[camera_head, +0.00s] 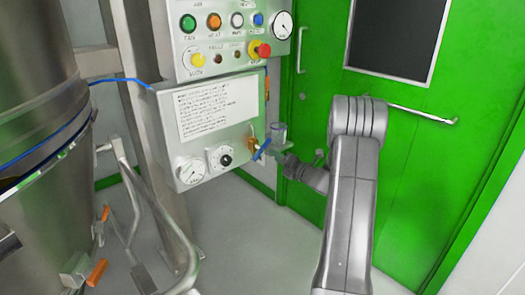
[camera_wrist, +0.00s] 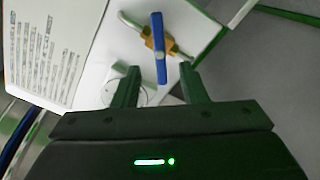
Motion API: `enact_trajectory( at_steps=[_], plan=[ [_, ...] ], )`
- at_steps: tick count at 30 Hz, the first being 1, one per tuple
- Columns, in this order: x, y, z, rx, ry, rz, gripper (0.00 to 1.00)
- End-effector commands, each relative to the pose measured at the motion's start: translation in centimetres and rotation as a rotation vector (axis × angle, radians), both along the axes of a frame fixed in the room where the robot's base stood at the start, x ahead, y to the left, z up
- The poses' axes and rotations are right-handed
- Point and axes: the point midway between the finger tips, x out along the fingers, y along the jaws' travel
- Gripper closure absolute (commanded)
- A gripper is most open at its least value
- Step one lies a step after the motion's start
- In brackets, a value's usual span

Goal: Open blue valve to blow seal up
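The blue valve (camera_head: 261,150) has a narrow blue lever on a brass body at the right side of the lower panel box. In the wrist view the lever (camera_wrist: 158,45) runs up and down the picture, across the brass body (camera_wrist: 150,40). My gripper (camera_wrist: 160,68) is open, its two dark fingers apart. The lever's near end shows in the gap between the fingertips, with space on both sides. I cannot tell its depth relative to the fingertips. In the head view my gripper is small beside the valve and its fingers are hard to make out.
The panel box (camera_head: 165,130) carries an instruction label, a gauge (camera_head: 191,171) and a black knob (camera_head: 225,157). A button panel (camera_head: 225,35) is above it. A steel vessel (camera_head: 40,90) stands left. A green door (camera_head: 400,150) with a handle is behind my arm.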

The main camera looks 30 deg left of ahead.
Motion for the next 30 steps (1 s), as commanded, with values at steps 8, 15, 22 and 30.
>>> enact_trajectory(
  at_steps=[8,15,22,30],
  plan=[
    [2.1,5.4,-0.1,0.000,-0.002,0.002,0.61],
    [3.1,7.6,-0.1,-0.001,-0.001,0.001,0.61],
    [3.2,7.9,0.0,-0.001,-0.002,0.000,0.61],
    [3.2,7.8,0.0,-0.002,-0.001,0.000,0.93]
  ],
)
